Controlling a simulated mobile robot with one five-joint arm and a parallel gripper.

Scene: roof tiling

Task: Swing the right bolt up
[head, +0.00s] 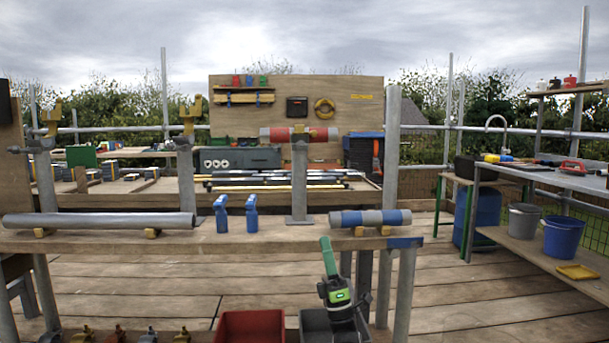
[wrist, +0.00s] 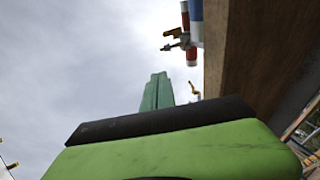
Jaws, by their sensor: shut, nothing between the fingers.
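My gripper (head: 326,243) is green and black and points up in front of the bench's right part. Its green fingers (wrist: 158,90) are together and empty in the wrist view. Brass couplers stand open-looking on the left post (head: 49,120) and the middle post (head: 189,115). A red-and-grey banded tube (head: 275,134) lies on the right post, with a small brass part (head: 299,130) at its middle. In the wrist view a brass fitting with a bolt (wrist: 174,38) sticks out beside banded tubes, apart from my fingers. I cannot tell for sure which part is the right bolt.
A wooden bench (head: 260,240) bears a long grey pipe (head: 100,221), two blue spray-bottle-like items (head: 251,214) and a blue-and-grey banded tube (head: 365,218). A red bin (head: 249,326) stands below. In the wrist view a wooden edge (wrist: 245,60) lies right of my fingers.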

